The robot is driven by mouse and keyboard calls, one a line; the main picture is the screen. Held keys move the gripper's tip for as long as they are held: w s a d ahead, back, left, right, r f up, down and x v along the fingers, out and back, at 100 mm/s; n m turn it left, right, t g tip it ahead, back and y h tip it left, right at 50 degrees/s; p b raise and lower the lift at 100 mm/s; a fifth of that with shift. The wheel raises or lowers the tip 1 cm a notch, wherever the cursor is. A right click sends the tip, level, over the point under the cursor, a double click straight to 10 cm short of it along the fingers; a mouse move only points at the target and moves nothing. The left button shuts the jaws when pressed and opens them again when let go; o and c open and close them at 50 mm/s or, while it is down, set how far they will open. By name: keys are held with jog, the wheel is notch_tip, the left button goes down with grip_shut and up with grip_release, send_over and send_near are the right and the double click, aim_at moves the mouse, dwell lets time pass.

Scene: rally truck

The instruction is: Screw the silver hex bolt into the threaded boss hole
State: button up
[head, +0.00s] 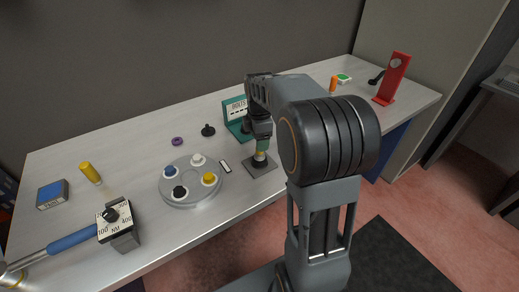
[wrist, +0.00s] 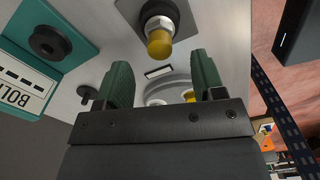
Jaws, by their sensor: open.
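A dark square plate (head: 259,166) lies on the bench, with a dark round boss (wrist: 153,10) on it. A silver hex part (wrist: 157,22) with a yellow cylindrical end (wrist: 159,43) stands in the boss, the yellow end towards the wrist camera. It looks like the silver bolt; how deep it sits cannot be told. My gripper (wrist: 162,72) has its two green fingers wide apart with nothing between them. In the wrist view the yellow end lies beyond the fingertips. In the head view my gripper (head: 262,143) is just above the plate.
A teal stand labelled BOLTS (head: 233,107) is behind the plate; it also shows in the wrist view (wrist: 73,22). A round grey tray (head: 190,203) with coloured knobs is left of the plate. A blue-handled tool (head: 75,241) lies front left. A red stand (head: 394,80) is far right.

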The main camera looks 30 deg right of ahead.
aim_at(260, 154)
jog(key=shift+f, duration=2.5)
jog(key=c, duration=1)
jog(key=shift+m, duration=0.9)
jog(key=shift+m, duration=0.8)
jog(key=shift+m+p, duration=0.45)
jog(key=shift+m, duration=0.45)
